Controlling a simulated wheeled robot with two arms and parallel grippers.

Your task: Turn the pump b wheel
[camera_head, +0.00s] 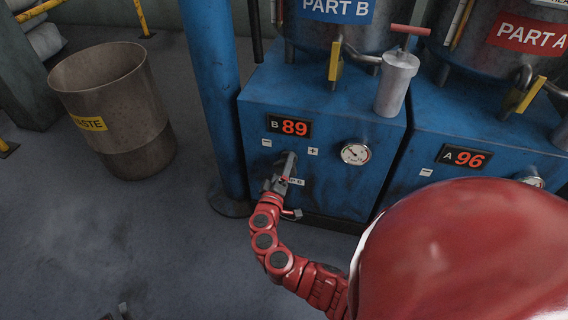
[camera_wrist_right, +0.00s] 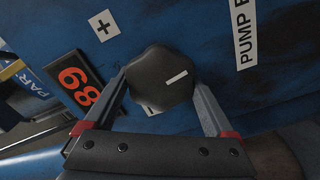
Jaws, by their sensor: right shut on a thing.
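The pump B wheel (camera_wrist_right: 160,78) is a dark, lobed knob with a white mark on its face. It sits on the front of the blue pump B cabinet (camera_head: 350,195). My right gripper (camera_wrist_right: 160,84) is shut on the wheel, one finger on each side of it. In the head view my right gripper (camera_head: 285,170) is at the cabinet front and hides most of the wheel. The pump B display (camera_head: 289,127) reads 89 in red. It also shows in the right wrist view (camera_wrist_right: 78,83). Small dark tips at the bottom edge of the head view may be my left gripper.
A plus label (camera_head: 313,151) and a minus label (camera_head: 266,142) flank the wheel. A gauge (camera_head: 355,153) is to the right. The pump A display (camera_head: 465,157) reads 96. A blue post (camera_head: 213,100) and a waste bin (camera_head: 115,105) stand left. Floor at lower left is mostly clear.

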